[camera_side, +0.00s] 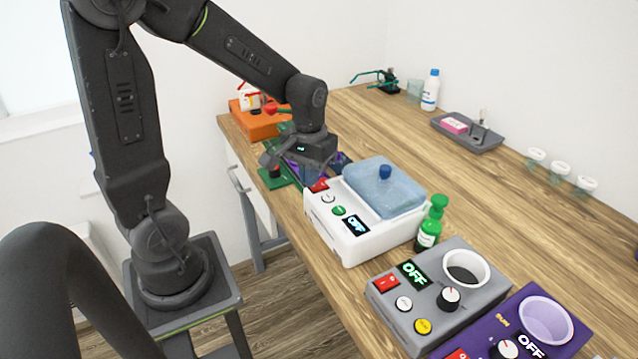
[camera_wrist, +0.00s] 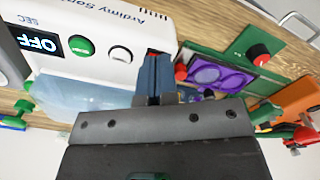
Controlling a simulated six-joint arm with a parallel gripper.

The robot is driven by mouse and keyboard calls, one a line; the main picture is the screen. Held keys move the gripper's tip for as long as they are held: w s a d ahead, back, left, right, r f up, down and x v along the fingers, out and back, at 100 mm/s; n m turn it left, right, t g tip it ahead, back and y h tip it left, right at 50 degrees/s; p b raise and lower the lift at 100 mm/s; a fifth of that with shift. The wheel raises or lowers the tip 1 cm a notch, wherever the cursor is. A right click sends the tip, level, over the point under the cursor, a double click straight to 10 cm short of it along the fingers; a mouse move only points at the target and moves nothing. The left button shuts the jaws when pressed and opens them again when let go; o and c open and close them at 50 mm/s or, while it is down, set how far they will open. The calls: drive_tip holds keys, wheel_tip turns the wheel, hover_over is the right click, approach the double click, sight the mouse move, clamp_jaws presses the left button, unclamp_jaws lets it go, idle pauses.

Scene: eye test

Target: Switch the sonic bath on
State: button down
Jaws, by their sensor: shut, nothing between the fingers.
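The sonic bath is a white box (camera_side: 350,240) with a blue, lidded basin (camera_side: 384,188) in its top; its body also shows in the wrist view (camera_wrist: 95,62). Its display (camera_side: 356,225) reads OFF, also in the wrist view (camera_wrist: 38,42). On its front panel are a red switch (camera_side: 318,185), a white round button (camera_side: 328,198) and a green button (camera_side: 339,210). My gripper (camera_side: 309,178) is shut and empty, close above the red switch. In the wrist view my fingertips (camera_wrist: 154,60) cover most of the switch; contact cannot be told.
A green bottle (camera_side: 431,222) stands close beside the bath. A grey device (camera_side: 440,310) with its own OFF display and a purple device (camera_side: 565,312) stand nearer. A green-based device (camera_wrist: 232,72) lies beyond the bath, with an orange box (camera_side: 258,124) behind.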

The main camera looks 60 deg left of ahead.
sight(310, 191)
drive_tip(key=shift+f, duration=0.65)
drive_tip(key=shift+r, duration=0.15)
wheel_tip(310, 191, up, 7)
idle(1.0)
drive_tip(key=s+d+r+m+t, duration=0.5)
drive_tip(key=s+d+m, duration=0.1)
drive_tip(key=s+d, duration=0.3)
drive_tip(key=shift+s+d+r+t, duration=0.2)
drive_tip(key=shift+d+t, duration=0.1)
drive_tip(key=shift+d, duration=0.1)
